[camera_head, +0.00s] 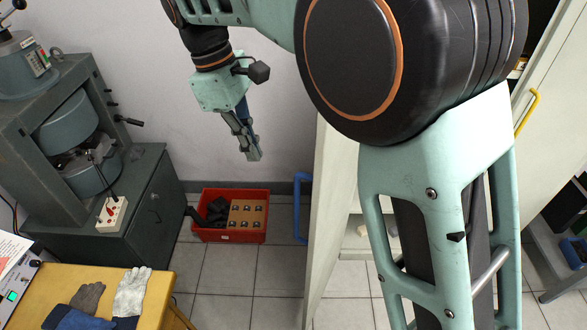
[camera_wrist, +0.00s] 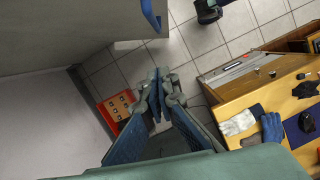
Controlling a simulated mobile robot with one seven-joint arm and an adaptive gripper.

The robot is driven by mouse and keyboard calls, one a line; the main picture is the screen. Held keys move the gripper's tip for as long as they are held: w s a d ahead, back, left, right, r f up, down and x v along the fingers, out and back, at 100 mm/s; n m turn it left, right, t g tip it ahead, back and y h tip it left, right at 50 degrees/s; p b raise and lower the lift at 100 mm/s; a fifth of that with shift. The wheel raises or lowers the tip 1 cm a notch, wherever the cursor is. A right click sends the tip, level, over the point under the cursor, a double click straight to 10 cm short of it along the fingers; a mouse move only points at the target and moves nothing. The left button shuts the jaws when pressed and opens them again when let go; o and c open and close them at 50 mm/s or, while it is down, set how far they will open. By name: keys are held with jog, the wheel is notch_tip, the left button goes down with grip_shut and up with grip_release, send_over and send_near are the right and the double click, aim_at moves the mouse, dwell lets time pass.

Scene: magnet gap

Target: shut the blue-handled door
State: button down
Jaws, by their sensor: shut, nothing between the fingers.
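The blue-handled door (camera_head: 322,220) is a pale panel seen nearly edge-on in the head view. It stands open, with cabinet interior showing to its right. Its blue handle (camera_head: 298,208) is on its left face. In the wrist view the door (camera_wrist: 80,38) fills the upper left and the handle (camera_wrist: 150,14) is at the top edge. My gripper (camera_head: 254,155) is shut and empty, pointing down, left of the door and above the handle in the picture. In the wrist view its fingertips (camera_wrist: 158,76) are together, apart from the handle. My arm hides much of the cabinet.
A yellow-handled door (camera_head: 527,112) is at the right. A red crate (camera_head: 228,238) with dark parts stands on the floor by the wall. A grey-green machine (camera_head: 75,140) is at the left, and a wooden table (camera_head: 155,285) with gloves in front. Tiled floor is free between.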

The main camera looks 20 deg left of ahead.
jog(key=d+f, duration=0.6)
jog(key=f, duration=0.3)
jog(key=shift+d+f, duration=0.2)
jog(key=shift+f, duration=0.05)
jog(key=shift+s, duration=0.1)
